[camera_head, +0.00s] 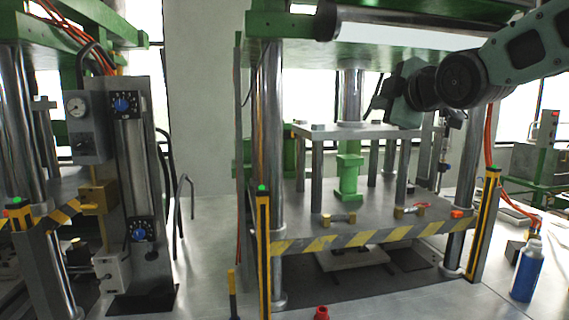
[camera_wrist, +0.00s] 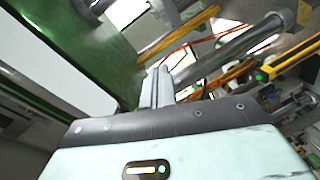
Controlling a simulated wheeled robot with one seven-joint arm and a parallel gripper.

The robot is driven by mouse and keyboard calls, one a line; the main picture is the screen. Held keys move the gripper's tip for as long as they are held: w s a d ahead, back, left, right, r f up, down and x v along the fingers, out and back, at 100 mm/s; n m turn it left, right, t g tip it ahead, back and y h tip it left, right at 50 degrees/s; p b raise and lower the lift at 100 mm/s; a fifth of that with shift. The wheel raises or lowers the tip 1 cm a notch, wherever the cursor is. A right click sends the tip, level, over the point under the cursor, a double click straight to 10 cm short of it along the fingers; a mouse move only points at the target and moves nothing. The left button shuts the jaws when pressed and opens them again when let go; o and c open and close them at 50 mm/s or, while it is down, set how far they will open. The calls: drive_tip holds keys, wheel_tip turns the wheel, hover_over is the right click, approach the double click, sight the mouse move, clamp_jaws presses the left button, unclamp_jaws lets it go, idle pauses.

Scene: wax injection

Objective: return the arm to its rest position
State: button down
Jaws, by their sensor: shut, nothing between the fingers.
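My arm enters from the upper right in the head view, in front of the upper part of a green press (camera_head: 350,178). Its wrist end is near the press's right side, below the top beam. The fingers cannot be made out clearly in the head view. In the wrist view, my gripper (camera_wrist: 160,80) shows beyond the pale wrist housing, with its two grey fingers together and nothing between them. The press's green beam (camera_wrist: 95,45) fills the left of that view.
The press has steel columns (camera_head: 270,120), a plate on posts (camera_head: 345,131) and a striped front edge (camera_head: 350,238). A control column (camera_head: 130,180) stands at left. Pale floor lies between the machines.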

drive_tip(key=s+a+f+m+g, duration=0.2)
drive_tip(key=s+a+f+g, duration=0.2)
drive_tip(key=s+f, duration=0.45)
drive_tip(key=s+a+f+m+g, duration=0.3)
drive_tip(key=s+a+f+g, duration=0.15)
drive_tip(key=f, duration=0.75)
drive_tip(key=s+d+f+m+g+h, duration=0.1)
drive_tip(key=s+f+g, duration=0.1)
drive_tip(key=s+f, duration=0.2)
drive_tip(key=s+d+f+m+g+h, duration=0.1)
drive_tip(key=s+f, duration=0.4)
drive_tip(key=s, duration=0.6)
drive_tip(key=s+d+f+m+g+h, duration=0.1)
drive_tip(key=s+f+g, duration=0.3)
drive_tip(key=s, duration=0.4)
drive_tip(key=shift+s+d+f+m+h+b, duration=0.2)
drive_tip(key=shift+d+f+m+h+b, duration=0.1)
drive_tip(key=shift+f+m+b, duration=0.25)
drive_tip(key=shift+r, duration=0.15)
